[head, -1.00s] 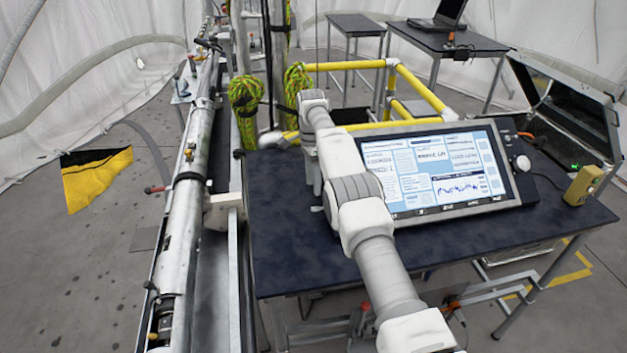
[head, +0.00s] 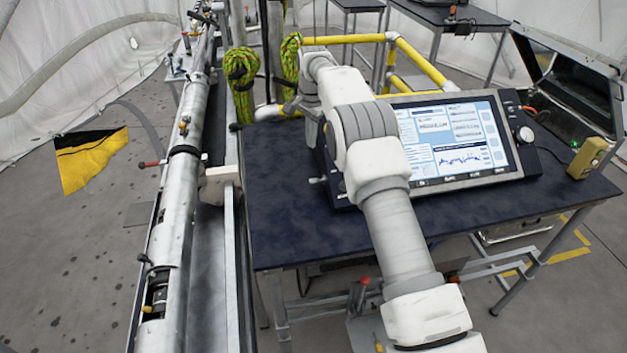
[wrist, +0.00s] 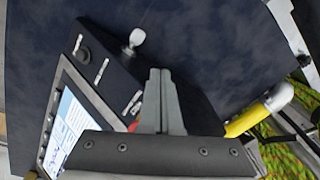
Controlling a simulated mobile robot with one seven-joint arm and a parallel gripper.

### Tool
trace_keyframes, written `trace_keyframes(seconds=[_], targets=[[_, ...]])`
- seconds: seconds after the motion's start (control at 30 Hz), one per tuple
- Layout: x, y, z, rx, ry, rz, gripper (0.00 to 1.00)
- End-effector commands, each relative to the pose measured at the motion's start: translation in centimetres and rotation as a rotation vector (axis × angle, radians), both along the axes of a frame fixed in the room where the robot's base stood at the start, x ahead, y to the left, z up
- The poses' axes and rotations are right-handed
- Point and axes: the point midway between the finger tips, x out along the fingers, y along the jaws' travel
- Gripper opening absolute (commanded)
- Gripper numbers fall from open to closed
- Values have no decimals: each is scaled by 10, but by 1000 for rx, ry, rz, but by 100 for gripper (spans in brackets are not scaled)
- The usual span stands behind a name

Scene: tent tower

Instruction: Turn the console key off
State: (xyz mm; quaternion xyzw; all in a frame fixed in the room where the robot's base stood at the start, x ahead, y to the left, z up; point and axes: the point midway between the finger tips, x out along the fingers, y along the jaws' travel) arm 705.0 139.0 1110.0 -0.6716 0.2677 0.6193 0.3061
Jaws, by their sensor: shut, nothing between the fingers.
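The console (head: 530,150) stands on the dark table with its screen lit. My arm covers its left part in the head view. In the wrist view, the console's dark panel (wrist: 100,28) carries a small pale key (wrist: 134,39) near its edge. The key also seems to show in the head view (head: 318,181), left of my arm. My gripper (wrist: 160,72) is shut and empty, its fingertips over the panel. In the wrist view the key lies up and left of the fingertips, apart from them. Which way the key is turned is unclear.
A red button (wrist: 133,126) is partly hidden beside my fingers. A black knob (wrist: 84,53) sits on the panel. A yellow railing (head: 420,65) runs behind the table (head: 275,225). A yellow handset (head: 587,158) stands at the table's right. The table's front left is bare.

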Motion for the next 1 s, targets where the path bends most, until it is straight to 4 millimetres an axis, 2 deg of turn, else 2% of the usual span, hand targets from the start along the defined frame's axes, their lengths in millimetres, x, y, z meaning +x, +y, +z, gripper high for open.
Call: trace_keyframes(seconds=[0.17, 0.37, 0.57, 0.8, 1.0], targets=[[-2, -2, 7, -6, -111, 184, 0], [-15, -5, 17, -38, -235, 393, 0], [-37, -10, 23, -95, -359, 599, 0], [-74, -16, 26, -192, -495, 830, 0], [-97, -19, 26, -256, -560, 948, 0]])
